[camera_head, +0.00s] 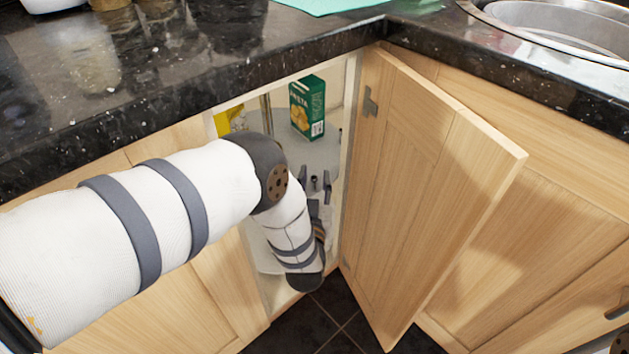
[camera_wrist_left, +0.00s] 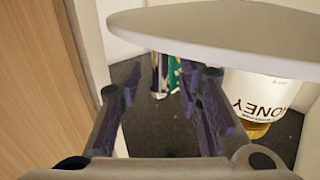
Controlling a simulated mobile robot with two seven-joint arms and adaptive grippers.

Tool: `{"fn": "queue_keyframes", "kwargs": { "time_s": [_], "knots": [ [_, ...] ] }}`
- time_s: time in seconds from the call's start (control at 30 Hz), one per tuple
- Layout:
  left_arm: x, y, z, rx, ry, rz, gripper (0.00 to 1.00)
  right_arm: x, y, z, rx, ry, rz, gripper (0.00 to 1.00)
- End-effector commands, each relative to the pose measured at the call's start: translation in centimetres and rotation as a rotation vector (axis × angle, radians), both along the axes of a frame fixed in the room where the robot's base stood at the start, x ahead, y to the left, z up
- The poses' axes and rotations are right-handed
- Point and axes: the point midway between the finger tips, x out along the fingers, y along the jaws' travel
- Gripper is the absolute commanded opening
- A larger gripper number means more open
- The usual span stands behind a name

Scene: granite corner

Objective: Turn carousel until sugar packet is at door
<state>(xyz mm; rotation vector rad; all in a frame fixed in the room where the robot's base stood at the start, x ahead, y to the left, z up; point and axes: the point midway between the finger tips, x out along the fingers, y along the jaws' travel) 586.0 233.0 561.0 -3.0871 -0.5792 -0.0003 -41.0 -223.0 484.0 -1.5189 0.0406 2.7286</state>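The carousel's pale round shelf (camera_head: 322,152) shows inside the open corner cabinet in the head view. A green pasta box (camera_head: 308,107) stands on it near the opening. A yellow item (camera_head: 230,121) is partly hidden behind my arm; I cannot tell whether it is the sugar packet. My left gripper (camera_head: 315,184) is inside the cabinet, fingers apart and empty. In the left wrist view, the gripper (camera_wrist_left: 160,92) is open beside a pale disc edge (camera_wrist_left: 235,38). A honey container (camera_wrist_left: 258,102) appears upside down to its right. My right gripper is not in view.
The wooden cabinet door (camera_head: 425,180) stands open to the right of the opening. The dark granite counter (camera_head: 190,65) overhangs the cabinet. A metal sink (camera_head: 560,28) is at the back right.

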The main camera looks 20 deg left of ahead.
Motion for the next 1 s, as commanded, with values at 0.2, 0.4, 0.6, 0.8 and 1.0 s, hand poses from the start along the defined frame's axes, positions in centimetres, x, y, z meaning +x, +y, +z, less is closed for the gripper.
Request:
{"fn": "queue_keyframes", "kwargs": {
  "time_s": [0.2,0.4,0.6,0.8,1.0],
  "knots": [
    [0.0,0.0,0.0,0.000,0.000,0.000,0.00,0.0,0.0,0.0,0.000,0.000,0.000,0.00],
    [-0.1,0.0,0.0,-0.001,0.000,0.000,0.00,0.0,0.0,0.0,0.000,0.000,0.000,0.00],
    [1.5,-0.7,-0.4,-0.002,0.000,0.001,0.00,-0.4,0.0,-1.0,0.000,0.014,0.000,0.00],
    [2.2,-1.0,-0.1,-0.002,0.002,0.001,0.00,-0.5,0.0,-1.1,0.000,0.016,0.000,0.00],
    [2.2,-1.0,-0.1,-0.002,0.002,0.000,0.32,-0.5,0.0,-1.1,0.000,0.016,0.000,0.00]
  ]
}}
